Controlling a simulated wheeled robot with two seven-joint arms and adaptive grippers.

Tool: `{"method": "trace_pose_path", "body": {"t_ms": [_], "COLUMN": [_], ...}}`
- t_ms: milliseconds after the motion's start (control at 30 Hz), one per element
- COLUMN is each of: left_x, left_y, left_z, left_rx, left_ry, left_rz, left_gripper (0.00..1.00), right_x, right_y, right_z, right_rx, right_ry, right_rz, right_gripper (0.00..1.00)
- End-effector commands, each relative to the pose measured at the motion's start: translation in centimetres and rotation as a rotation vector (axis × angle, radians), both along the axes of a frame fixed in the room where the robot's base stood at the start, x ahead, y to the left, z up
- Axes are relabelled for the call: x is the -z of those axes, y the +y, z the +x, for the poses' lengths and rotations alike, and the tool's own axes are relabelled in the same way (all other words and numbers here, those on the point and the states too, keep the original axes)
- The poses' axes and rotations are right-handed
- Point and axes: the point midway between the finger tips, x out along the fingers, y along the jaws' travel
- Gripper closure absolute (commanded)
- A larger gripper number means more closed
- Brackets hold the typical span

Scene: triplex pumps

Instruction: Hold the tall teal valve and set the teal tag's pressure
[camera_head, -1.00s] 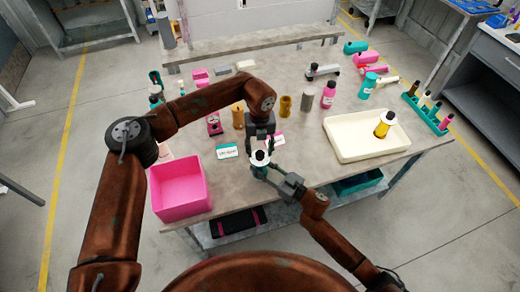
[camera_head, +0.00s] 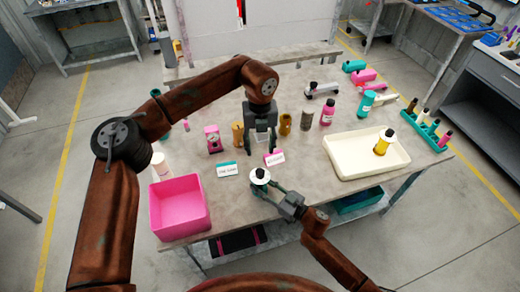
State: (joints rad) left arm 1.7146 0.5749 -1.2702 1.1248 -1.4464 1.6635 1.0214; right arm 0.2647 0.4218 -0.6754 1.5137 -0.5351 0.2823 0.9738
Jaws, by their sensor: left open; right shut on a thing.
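The held valve (camera_head: 260,177) shows as a white round top with a dark knob, near the table's front edge. Its lower body is mostly hidden, so I cannot tell its colour. My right gripper (camera_head: 271,187) is shut on it from the lower right. My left gripper (camera_head: 260,149) is open and empty, pointing down just behind and above the valve's top, apart from it. The teal tag (camera_head: 227,170) lies on the table left of the valve; its lettering is too small to read surely. A pink tag (camera_head: 274,157) lies behind the valve.
A pink bin (camera_head: 180,210) stands at the front left. A cream tray (camera_head: 340,161) at right holds a yellow valve (camera_head: 384,142). A pink gauge device (camera_head: 213,139) and several bottles and cylinders stand behind. A teal rack (camera_head: 428,131) is at the far right.

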Motion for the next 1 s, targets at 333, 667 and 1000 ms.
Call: {"method": "trace_pose_path", "body": {"t_ms": [333, 667, 1000], "left_x": [0.0, 0.0, 0.0], "left_y": [0.0, 0.0, 0.0], "left_z": [0.0, 0.0, 0.0], "left_rx": [0.0, 0.0, 0.0], "left_ry": [0.0, 0.0, 0.0], "left_rz": [0.0, 0.0, 0.0], "left_gripper": [0.57, 0.57, 0.57], "right_x": [0.0, 0.0, 0.1], "right_y": [0.0, 0.0, -2.1], "right_z": [0.0, 0.0, -1.6], "right_rx": [0.001, 0.0, 0.001], "right_ry": [0.0, 0.0, 0.001], "right_rz": [0.0, 0.0, -0.002], "right_gripper": [0.59, 0.47, 0.47]}}
